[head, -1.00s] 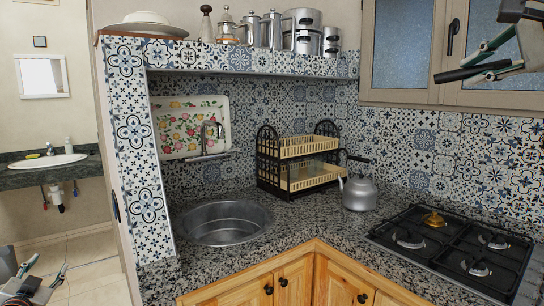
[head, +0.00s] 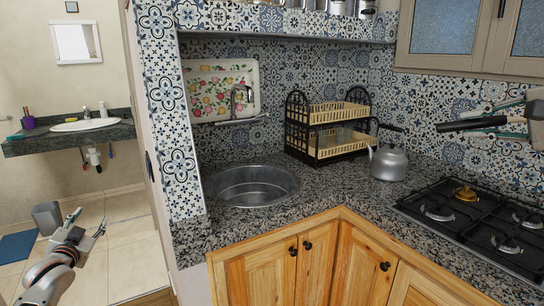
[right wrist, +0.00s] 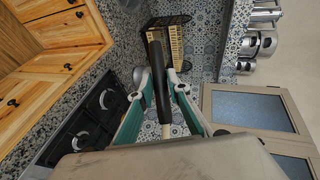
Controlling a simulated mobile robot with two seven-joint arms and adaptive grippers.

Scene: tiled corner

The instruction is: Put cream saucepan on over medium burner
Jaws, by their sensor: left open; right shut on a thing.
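My right gripper (head: 490,124) is at the right edge of the head view, raised in front of the tiled wall, above the hob. It is shut on the black handle (head: 458,126) of the cream saucepan. In the head view the pan body is not clearly visible. The black gas hob (head: 478,222) has several burners, one with a brass-coloured cap (head: 466,194); I cannot tell which is medium. My left gripper (head: 88,226) is open and empty, low at left.
A grey kettle (head: 388,163) stands on the granite counter (head: 330,196) left of the hob. Behind it is a dish rack (head: 325,128). A round steel sink (head: 252,187) lies further left. A wall cabinet (head: 470,45) hangs above the hob.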

